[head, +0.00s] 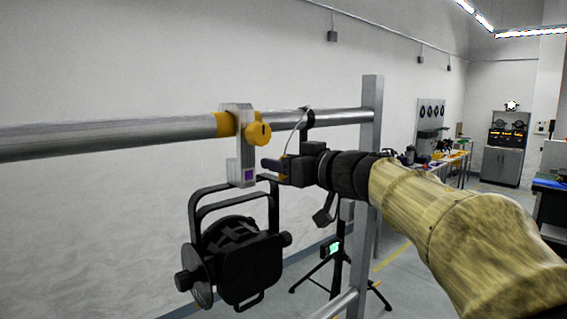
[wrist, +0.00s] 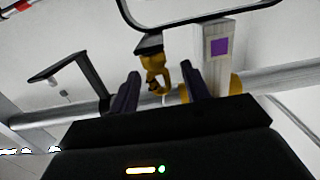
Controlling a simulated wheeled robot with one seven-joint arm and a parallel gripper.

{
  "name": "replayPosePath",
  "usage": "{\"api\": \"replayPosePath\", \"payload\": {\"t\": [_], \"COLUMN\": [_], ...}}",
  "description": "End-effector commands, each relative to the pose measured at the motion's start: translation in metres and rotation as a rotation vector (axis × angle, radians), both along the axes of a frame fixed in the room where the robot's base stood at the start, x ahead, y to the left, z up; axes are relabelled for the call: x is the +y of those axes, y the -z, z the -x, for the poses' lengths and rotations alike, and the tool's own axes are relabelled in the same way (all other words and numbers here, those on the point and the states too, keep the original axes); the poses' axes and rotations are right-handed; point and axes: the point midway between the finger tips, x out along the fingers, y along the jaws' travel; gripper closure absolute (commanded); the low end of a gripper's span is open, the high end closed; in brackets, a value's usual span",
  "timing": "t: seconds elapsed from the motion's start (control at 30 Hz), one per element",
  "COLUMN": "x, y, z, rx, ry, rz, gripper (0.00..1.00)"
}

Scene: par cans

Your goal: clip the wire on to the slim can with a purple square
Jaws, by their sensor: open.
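The slim can (head: 240,262) is a black lamp in a black yoke, hanging under a grey clamp (head: 241,155) on the rail. The clamp bears a purple square (head: 249,174), also seen in the wrist view (wrist: 219,47). A thin pale wire (head: 297,128) arcs from a dark collar on the rail down to my gripper (head: 274,167), which is just right of the clamp. In the wrist view my gripper (wrist: 160,88) is open. A yellow clip-like piece (wrist: 152,70) shows between its fingers; I cannot tell whether it touches them. The wire's lower end is unclear.
The metal rail (head: 100,136) runs across to an upright post (head: 371,130). A yellow knob (head: 259,133) sticks out from the clamp. A black tripod stand (head: 335,260) is below. Benches and a cabinet (head: 503,166) are far right. The wall left of the can is clear.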

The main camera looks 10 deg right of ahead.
Motion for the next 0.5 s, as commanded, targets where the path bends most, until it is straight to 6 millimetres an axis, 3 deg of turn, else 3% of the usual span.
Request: {"api": "replayPosePath", "payload": {"t": [0.23,0.5], "x": [-0.009,-0.038], "y": [-0.001,-0.002], "z": [0.011,0.052], "rx": [-0.002,-0.002], "ry": [0.001,0.003], "rz": [0.0,0.0], "gripper": [0.53,0.53]}}
